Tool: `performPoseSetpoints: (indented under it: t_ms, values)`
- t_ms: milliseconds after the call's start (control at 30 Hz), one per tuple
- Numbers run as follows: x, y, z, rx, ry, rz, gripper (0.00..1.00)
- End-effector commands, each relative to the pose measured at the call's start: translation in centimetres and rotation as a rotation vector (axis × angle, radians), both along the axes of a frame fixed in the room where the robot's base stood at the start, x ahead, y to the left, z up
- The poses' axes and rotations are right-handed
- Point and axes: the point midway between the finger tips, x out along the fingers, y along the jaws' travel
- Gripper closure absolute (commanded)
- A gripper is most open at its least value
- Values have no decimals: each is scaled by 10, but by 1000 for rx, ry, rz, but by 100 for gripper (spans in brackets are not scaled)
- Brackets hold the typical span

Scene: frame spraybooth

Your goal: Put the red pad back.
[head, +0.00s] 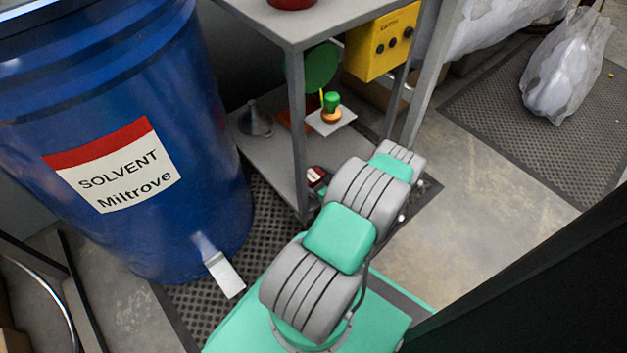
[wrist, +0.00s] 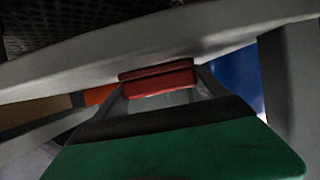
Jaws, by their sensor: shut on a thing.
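The red pad (wrist: 158,80) shows in the wrist view between the fingertips of my gripper (wrist: 160,88), which is shut on it. A pale grey edge runs across the view close behind the pad; I cannot tell whether they touch. In the head view a small red and white patch (head: 317,176) shows beside the front leg of the grey stand, partly hidden by my arm. It may be the held pad; my gripper itself is not clear there.
A blue solvent drum (head: 110,130) stands left. The grey stand's lower shelf (head: 262,150) holds a grey funnel (head: 256,120) and a white plate (head: 335,124) with a green-topped thing (head: 331,101). A yellow box (head: 381,43) hangs above.

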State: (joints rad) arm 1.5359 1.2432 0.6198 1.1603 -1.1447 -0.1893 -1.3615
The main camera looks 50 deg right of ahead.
Motion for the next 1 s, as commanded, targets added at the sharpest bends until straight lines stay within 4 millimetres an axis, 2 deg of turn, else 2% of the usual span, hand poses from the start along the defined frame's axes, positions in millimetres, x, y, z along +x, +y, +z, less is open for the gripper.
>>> performPoseSetpoints:
  t_ms: [167,200,400,733,867,1000]
  values:
    - [0,0,-2,0,0,1,62]
    - [0,0,-2,0,0,1,16]
    - [0,0,-1,1,0,1,0]
    - [-3,0,5,1,0,-2,0]
    - [-26,5,16,4,-1,-6,0]
    - [-61,12,32,3,-1,-8,0]
